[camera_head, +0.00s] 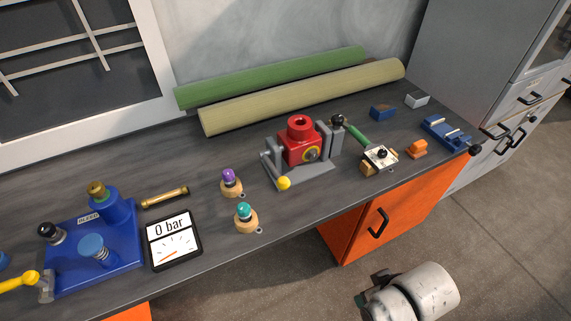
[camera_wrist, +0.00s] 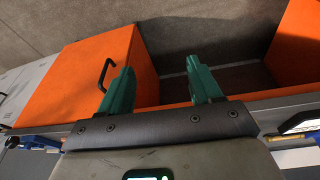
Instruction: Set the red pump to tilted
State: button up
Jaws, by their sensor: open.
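The red pump (camera_head: 300,148) is mounted between grey uprights on a grey base (camera_head: 318,175) on the workbench, right of the picture's middle. Its round top opening points up, and the body looks upright. A yellow ring shows on its front. A lever with a yellow ball (camera_head: 284,183) is at the stand's front left, and a black knob (camera_head: 337,120) is at its right upright. My gripper (camera_wrist: 159,80) is open and empty in the wrist view, with two teal fingers spread wide in front of orange cabinets. The pump is not in the wrist view.
A purple knob (camera_head: 229,176) and a teal knob (camera_head: 243,211) stand left of the pump. A gauge reading 0 bar (camera_head: 173,241) and a blue unit (camera_head: 92,248) are farther left. Rolls (camera_head: 300,98) lie behind. A clamped plate (camera_head: 381,157) is to the right.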

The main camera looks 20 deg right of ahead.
jog(key=w+f+t+b, duration=0.2)
jog(key=w+t+b, duration=0.15)
jog(key=w, duration=0.45)
jog(key=n+t+y+b, duration=0.2)
jog(key=n+t+b, duration=0.2)
jog(key=t+b, duration=0.55)
send_near(279, 175)
jog(key=w+f+p, duration=0.1)
jog(key=w, duration=0.2)
jog(key=w+t+p, duration=0.1)
jog(key=w, duration=0.2)
jog(key=w+a+f+t+p, duration=0.1)
jog(key=w, duration=0.2)
jog(key=shift+w+f, duration=0.35)
jog(key=shift+w, duration=0.05)
grip_shut()
